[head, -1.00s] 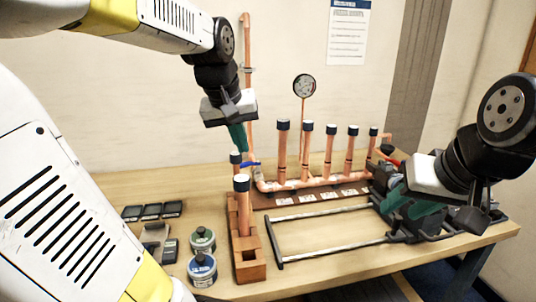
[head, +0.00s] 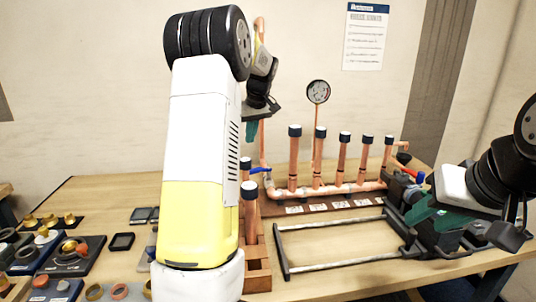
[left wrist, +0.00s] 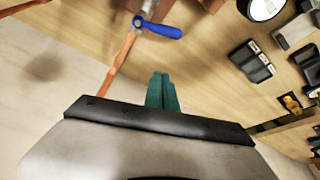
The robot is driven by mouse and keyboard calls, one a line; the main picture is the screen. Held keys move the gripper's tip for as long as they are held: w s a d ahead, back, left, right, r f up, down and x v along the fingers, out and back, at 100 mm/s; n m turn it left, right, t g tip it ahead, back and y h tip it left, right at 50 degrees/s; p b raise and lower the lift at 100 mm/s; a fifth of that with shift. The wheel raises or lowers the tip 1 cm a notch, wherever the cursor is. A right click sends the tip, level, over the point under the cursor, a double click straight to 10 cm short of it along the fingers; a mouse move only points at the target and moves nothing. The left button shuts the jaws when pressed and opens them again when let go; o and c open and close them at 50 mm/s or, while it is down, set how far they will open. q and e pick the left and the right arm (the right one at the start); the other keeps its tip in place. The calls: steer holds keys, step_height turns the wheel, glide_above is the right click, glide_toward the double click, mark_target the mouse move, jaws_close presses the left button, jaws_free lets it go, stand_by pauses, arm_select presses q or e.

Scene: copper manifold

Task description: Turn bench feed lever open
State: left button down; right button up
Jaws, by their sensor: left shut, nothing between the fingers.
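The blue feed lever (head: 260,170) is on the vertical copper feed pipe at the left end of the manifold (head: 325,190), close to the bench top. It also shows in the left wrist view (left wrist: 158,28), attached to a metal valve body on the copper pipe. My left gripper (head: 252,130) is above the lever, beside the feed pipe, and not touching it. Its green fingers (left wrist: 162,92) are together and empty. My right gripper (head: 425,215) is at the right, over a dark tool at the manifold's right end; its fingers' opening is unclear.
Several black-capped copper stubs (head: 342,155) and a round gauge (head: 318,92) rise from the manifold. A metal frame (head: 335,265) lies in front. A wooden block (head: 258,275) stands front left, partly behind my left arm. Fittings on trays (head: 70,255) cover the left of the bench.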

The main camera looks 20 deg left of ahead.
mark_target(259, 169)
arm_select(q)
step_height(259, 169, down, 10)
steer(key=shift+s+d, duration=0.25)
stand_by(0.4)
